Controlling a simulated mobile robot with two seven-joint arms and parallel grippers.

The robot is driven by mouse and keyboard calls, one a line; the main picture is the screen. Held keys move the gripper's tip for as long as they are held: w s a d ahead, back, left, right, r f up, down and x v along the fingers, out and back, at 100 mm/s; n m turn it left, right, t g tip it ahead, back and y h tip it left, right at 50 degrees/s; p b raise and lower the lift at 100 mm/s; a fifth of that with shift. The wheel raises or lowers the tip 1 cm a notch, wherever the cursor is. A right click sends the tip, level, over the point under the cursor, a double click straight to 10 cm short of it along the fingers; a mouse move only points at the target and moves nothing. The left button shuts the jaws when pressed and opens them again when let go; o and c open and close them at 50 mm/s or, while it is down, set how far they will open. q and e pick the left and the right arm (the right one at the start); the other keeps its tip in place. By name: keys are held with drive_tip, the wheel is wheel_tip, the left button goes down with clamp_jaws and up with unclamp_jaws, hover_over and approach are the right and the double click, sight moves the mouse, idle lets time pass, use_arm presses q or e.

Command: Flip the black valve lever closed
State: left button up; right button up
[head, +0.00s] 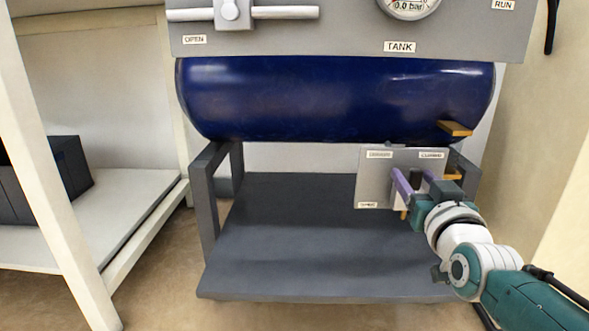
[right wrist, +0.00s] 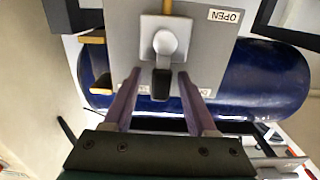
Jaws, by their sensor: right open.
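The black valve lever (right wrist: 161,84) shows in the right wrist view as a short black handle on a light grey valve body (right wrist: 165,43). The valve sits on a small grey panel (right wrist: 205,60), which hangs below the blue tank in the head view (head: 371,182). The lever lies between the two purple fingers of my right gripper (right wrist: 159,74), with gaps on both sides. The gripper is open, at the panel in the head view (head: 412,181), where its fingers and wrist largely hide the valve. My left gripper is out of view.
The panel has an OPEN label (right wrist: 225,16) and a CLOSED label (head: 432,155). The blue tank (head: 320,98) is above, with a dark grey shelf (head: 310,245) below. A white rack (head: 130,215) with a dark bin (head: 65,172) stands at the left. The shelf is clear.

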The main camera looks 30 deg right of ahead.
drive_tip(key=p+v, duration=0.5)
drive_tip(key=v, duration=0.5)
drive_tip(key=shift+p, duration=0.35)
